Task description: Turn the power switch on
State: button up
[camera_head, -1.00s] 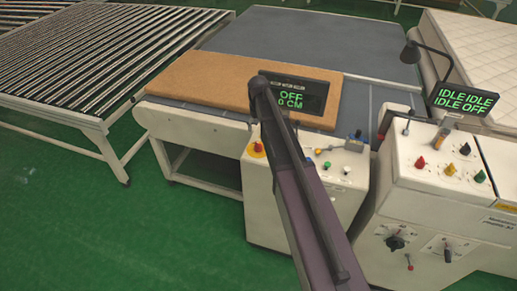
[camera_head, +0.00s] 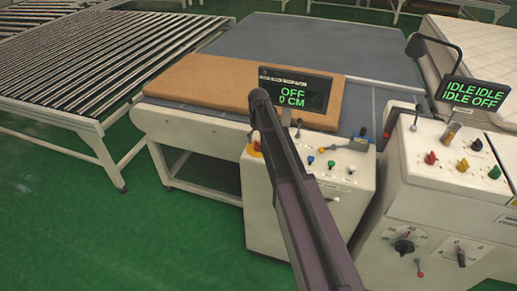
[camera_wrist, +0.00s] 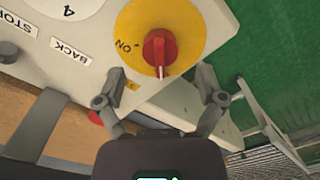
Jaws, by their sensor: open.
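The power switch (camera_wrist: 158,48) is a red knob on a round yellow plate marked ON, in the upper middle of the wrist view. A pale line on the knob points down in that picture. My gripper (camera_wrist: 161,80) is open, with one finger on each side below the knob, apart from it and empty. In the head view the yellow plate (camera_head: 254,151) shows only partly, beside my arm, on the white control box (camera_head: 262,210). The display (camera_head: 295,92) above the box reads OFF and 0 CM. My gripper is hidden behind my arm there.
The wrist view shows BACK (camera_wrist: 70,50) and STOP labels near the switch. Small coloured buttons (camera_head: 321,162) and a lever sit on the box. A second control cabinet (camera_head: 440,195) stands at right. A brown panel (camera_head: 205,83) lies on the table behind. Green floor is clear at left.

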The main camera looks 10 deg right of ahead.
aim_at(258, 143)
jog(key=shift+f+b, duration=1.4)
jog(key=shift+f, duration=0.3)
jog(key=c, duration=1.2)
